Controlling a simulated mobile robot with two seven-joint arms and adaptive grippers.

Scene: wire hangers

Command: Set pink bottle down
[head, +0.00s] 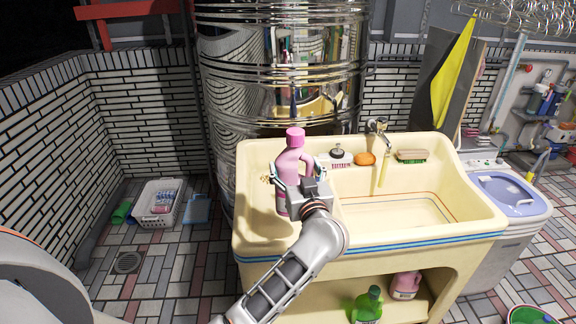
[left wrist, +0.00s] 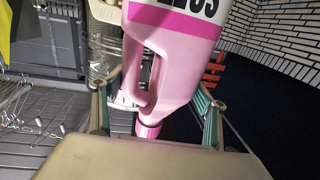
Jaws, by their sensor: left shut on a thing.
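The pink bottle (head: 291,165) stands upright at the left end of the cream sink unit (head: 265,225), with its bright pink cap on top. My left gripper (head: 294,188) is shut on the bottle around its body. I cannot tell whether the bottle's base touches the sink's surface, as the gripper hides part of it. In the left wrist view the pink bottle (left wrist: 180,60) appears upside down, its handle and label showing between the fingers of the left gripper (left wrist: 160,105). My right gripper is not in view.
An orange sponge (head: 365,158), a brush (head: 411,156) and a dark-topped item (head: 337,153) lie along the sink's back ledge below the tap (head: 379,127). A green bottle (head: 367,305) and another pink bottle (head: 405,285) stand on the shelf below. A large metal cylinder (head: 230,80) rises behind.

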